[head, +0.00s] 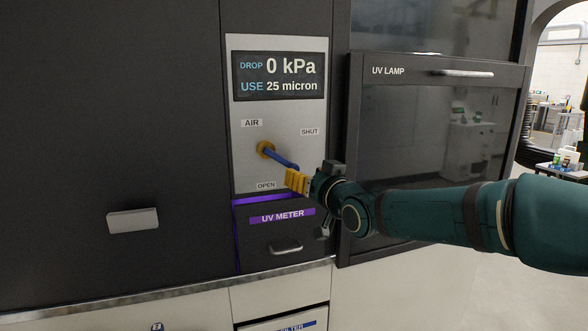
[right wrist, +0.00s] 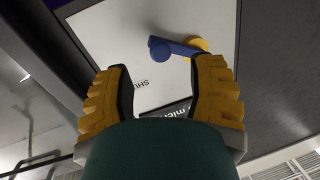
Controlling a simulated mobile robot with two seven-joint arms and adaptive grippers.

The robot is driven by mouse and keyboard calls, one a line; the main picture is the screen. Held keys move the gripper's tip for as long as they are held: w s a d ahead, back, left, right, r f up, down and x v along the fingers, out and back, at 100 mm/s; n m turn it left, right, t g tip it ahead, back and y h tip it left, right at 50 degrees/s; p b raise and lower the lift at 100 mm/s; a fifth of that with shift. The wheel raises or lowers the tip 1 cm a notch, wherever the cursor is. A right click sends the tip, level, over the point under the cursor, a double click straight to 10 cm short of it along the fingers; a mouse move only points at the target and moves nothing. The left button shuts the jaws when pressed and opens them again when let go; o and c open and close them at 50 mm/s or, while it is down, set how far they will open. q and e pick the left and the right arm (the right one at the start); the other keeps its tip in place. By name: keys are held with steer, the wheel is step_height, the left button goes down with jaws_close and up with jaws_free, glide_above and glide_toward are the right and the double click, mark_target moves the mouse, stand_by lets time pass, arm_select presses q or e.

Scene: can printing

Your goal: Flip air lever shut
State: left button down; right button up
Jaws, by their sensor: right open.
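The air lever has a yellow pivot (head: 265,149) and a blue handle (head: 282,159) on a light grey panel (head: 281,115). The handle slants down to the right, between the SHUT label (head: 310,131) at upper right and the OPEN label (head: 266,185) below. My right gripper (head: 291,177), with yellow fingers, is at the handle's outer end; contact cannot be told. In the right wrist view its fingers (right wrist: 160,75) are apart and empty, with the lever's blue handle (right wrist: 175,47) just beyond the fingertips. My left gripper is not in view.
A display (head: 279,77) above the lever reads DROP 0 kPa and USE 25 micron. A UV METER drawer (head: 260,232) with a handle is below the panel. The UV LAMP door (head: 420,130) stands out at the right, behind my right arm. The dark cabinet front (head: 110,100) is at the left.

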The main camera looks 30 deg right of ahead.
mark_target(281, 160)
steer(key=shift+w+d, duration=0.15)
steer(key=shift+w, duration=2.7)
steer(key=shift+c, duration=0.5)
jaws_close()
